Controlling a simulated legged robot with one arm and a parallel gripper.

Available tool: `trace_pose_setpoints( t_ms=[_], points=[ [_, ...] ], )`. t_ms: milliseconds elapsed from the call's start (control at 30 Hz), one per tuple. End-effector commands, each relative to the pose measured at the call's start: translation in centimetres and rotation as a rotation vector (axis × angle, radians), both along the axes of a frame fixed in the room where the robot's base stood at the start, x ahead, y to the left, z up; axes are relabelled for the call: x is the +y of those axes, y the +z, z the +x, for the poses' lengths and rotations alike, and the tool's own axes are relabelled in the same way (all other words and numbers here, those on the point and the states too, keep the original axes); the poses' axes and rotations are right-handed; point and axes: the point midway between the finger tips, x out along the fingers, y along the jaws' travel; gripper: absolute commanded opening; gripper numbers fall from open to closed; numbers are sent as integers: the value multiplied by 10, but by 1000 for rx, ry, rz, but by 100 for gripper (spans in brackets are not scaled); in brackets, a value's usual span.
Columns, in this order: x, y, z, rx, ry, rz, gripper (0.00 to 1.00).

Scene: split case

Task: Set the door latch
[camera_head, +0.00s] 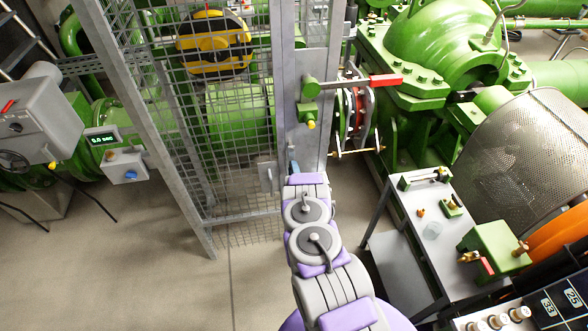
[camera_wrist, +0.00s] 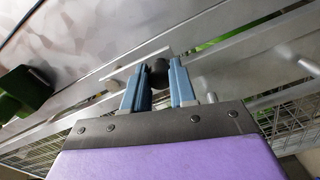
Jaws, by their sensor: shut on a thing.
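The mesh door (camera_head: 228,110) stands in its grey metal frame, left of a wide post plate (camera_head: 306,145). A small latch plate (camera_head: 268,177) shows at the door's edge. My gripper (camera_head: 293,167) is at the post beside this plate, seen from behind my arm. In the wrist view, the blue fingers of my gripper (camera_wrist: 158,84) are shut on a dark round latch knob (camera_wrist: 158,70). A thin metal bar (camera_wrist: 130,68) runs beside the knob along the frame. The latch's exact position is hidden by the fingers and arm in the head view.
A green valve with a red handle (camera_head: 386,81) sticks out above my gripper. A grey workbench (camera_head: 418,238) with small fittings stands to the right. A control box with a display (camera_head: 101,139) is at the left. The floor (camera_head: 120,270) at lower left is mostly clear.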

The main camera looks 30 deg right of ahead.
Motion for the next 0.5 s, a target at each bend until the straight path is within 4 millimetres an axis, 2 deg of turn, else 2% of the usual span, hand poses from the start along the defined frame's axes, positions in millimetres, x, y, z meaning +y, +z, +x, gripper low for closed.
trace_pose_setpoints(
  t_ms=[233, 267, 500],
  points=[
    [0, -4, -2, 8, -1, 3, 0],
    [0, -4, -1, 8, -1, 3, 28],
    [-1, -2, -2, 3, -3, 3, 51]
  ],
)
